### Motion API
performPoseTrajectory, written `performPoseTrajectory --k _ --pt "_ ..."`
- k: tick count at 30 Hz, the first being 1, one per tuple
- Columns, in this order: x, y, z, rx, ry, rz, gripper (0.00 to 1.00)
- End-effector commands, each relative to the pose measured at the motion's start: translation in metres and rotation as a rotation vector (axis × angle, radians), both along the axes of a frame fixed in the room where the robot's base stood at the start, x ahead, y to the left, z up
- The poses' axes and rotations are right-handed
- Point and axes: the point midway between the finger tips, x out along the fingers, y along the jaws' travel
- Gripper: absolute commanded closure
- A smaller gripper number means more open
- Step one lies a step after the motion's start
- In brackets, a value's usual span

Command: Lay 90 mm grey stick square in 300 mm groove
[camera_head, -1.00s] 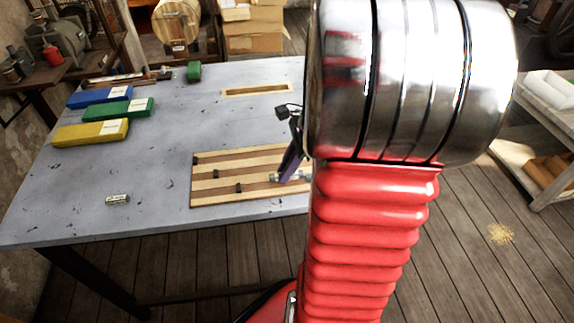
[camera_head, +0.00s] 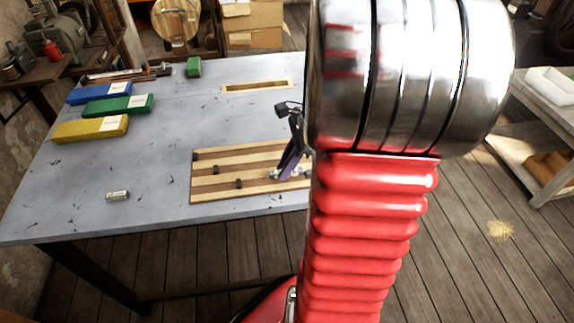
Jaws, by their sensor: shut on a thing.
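A striped wooden board (camera_head: 205,186) with light and dark strips and a few small dark pegs lies near the table's front edge. My gripper (camera_head: 284,174), dark with a purple finger, is low over the board's right part. It is shut on a small grey piece (camera_head: 276,175), which looks like the grey stick; its length and ends are partly hidden. I cannot tell whether it touches the board or which strip is the 300 mm groove. My arm hides the board's right end. A separate short grey piece with a pale label (camera_head: 118,196) lies left of the board.
Blue (camera_head: 98,94), green (camera_head: 118,105) and yellow (camera_head: 90,129) labelled boxes lie at the table's left. A small green block (camera_head: 193,67) and a wooden frame with a slot (camera_head: 256,87) lie farther back. The grey table (camera_head: 165,135) is clear between them and the board.

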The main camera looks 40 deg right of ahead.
Motion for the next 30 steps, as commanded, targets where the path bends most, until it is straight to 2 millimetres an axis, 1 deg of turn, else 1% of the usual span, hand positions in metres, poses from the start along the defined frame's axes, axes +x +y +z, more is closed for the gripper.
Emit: performPoseTrajectory --k 16,26,27,30 --pt "0.0 0.0 -0.012 0.001 0.0 0.0 1.0" --pt "0.0 0.0 -0.013 0.0 0.0 0.001 1.0" --pt "0.0 0.0 -0.013 0.0 0.0 0.001 0.85" --pt "0.0 0.0 -0.012 0.0 0.0 0.001 0.78"
